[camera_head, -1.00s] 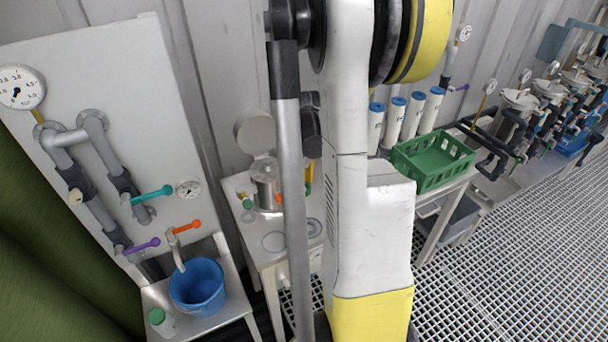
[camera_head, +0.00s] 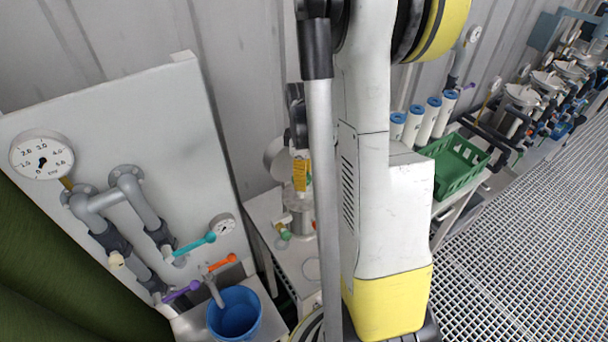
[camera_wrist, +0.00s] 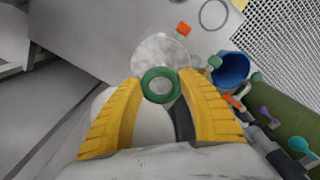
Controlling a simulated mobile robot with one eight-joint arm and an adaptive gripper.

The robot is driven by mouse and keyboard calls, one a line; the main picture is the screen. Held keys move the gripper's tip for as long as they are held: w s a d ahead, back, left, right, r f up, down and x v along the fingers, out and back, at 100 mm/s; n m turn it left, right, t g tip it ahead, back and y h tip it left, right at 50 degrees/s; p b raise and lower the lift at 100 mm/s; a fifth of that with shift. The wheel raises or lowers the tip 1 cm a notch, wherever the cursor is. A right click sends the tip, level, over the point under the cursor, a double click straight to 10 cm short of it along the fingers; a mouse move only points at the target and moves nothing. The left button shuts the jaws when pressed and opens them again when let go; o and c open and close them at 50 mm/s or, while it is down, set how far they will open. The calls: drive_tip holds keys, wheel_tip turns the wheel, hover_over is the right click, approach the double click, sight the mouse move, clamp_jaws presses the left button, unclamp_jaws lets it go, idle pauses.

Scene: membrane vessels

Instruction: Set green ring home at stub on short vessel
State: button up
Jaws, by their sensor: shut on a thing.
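My gripper (camera_wrist: 160,78) has its two yellow fingers closed on the green ring (camera_wrist: 160,72), which sits between the fingertips with its hole facing the wrist camera. In the head view my gripper (camera_head: 301,175) is partly hidden by my arm, and the ring cannot be made out. A short silvery vessel (camera_head: 299,217) stands on a white table just below my gripper. In the wrist view the round vessel top (camera_wrist: 157,48) lies beyond the ring, apparently below it. An orange fitting (camera_wrist: 184,29) and a green fitting (camera_wrist: 214,62) are at its side. I cannot make out the stub.
A blue bucket (camera_head: 234,314) stands to the left, below a panel with pipes, coloured valve handles and a gauge (camera_head: 42,155). A green crate (camera_head: 456,165) and several white cylinders with blue caps are to the right. A flat ring (camera_wrist: 213,14) lies on the table.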

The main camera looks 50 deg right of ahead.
drive_tip(key=shift+f+b, duration=2.15)
drive_tip(key=shift+f, duration=1)
drive_tip(key=shift+f+b, duration=0.2)
drive_tip(key=shift+b, duration=0.15)
drive_tip(key=o, duration=0.9)
wheel_tip(320, 180, up, 12)
drive_tip(key=shift+r, duration=0.1)
drive_tip(key=shift+a, duration=0.1)
